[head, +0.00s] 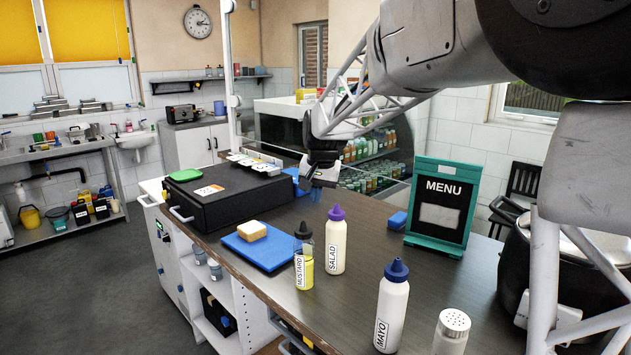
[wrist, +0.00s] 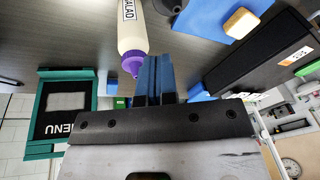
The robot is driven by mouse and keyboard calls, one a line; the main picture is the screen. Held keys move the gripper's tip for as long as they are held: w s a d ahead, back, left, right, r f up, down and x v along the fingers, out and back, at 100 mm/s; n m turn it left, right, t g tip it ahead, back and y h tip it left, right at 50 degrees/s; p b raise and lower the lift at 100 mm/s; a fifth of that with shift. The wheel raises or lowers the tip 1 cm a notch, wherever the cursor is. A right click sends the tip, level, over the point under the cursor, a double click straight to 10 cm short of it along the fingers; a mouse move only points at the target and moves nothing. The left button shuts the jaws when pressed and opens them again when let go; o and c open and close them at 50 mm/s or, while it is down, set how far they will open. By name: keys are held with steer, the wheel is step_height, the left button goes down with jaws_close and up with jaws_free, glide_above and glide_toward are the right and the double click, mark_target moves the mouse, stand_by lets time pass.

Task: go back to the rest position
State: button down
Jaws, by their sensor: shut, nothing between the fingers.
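In the head view the gripper is behind the salad bottle (head: 335,243), which has a purple cap and stands upright. In the wrist view the salad bottle (wrist: 132,32) appears just left of the fingers. I cannot tell the exact gap between them.
A mustard bottle (head: 304,262), a mayo bottle (head: 391,312) and a shaker (head: 451,333) stand near the front. A sponge (head: 251,230) lies on a blue board (head: 262,252). A black box (head: 228,197) is left, a menu stand (head: 441,206) right, a black pot (head: 515,262) far right.

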steer(key=s+d+r, duration=0.2)
steer(key=s+d, duration=0.5)
steer(key=s, duration=0.6)
steer(key=s+d+f, duration=0.3)
steer(key=s, duration=0.8)
steer(key=s+d+f+n+h, duration=0.1)
steer(key=s+d+f, duration=0.2)
steer(key=s, duration=0.8)
steer(key=s+d+f, duration=0.3)
steer(key=s+d, duration=0.2)
steer(key=s, duration=0.6)
steer(key=shift+f+n, duration=0.35)
steer(key=shift+n, duration=0.05)
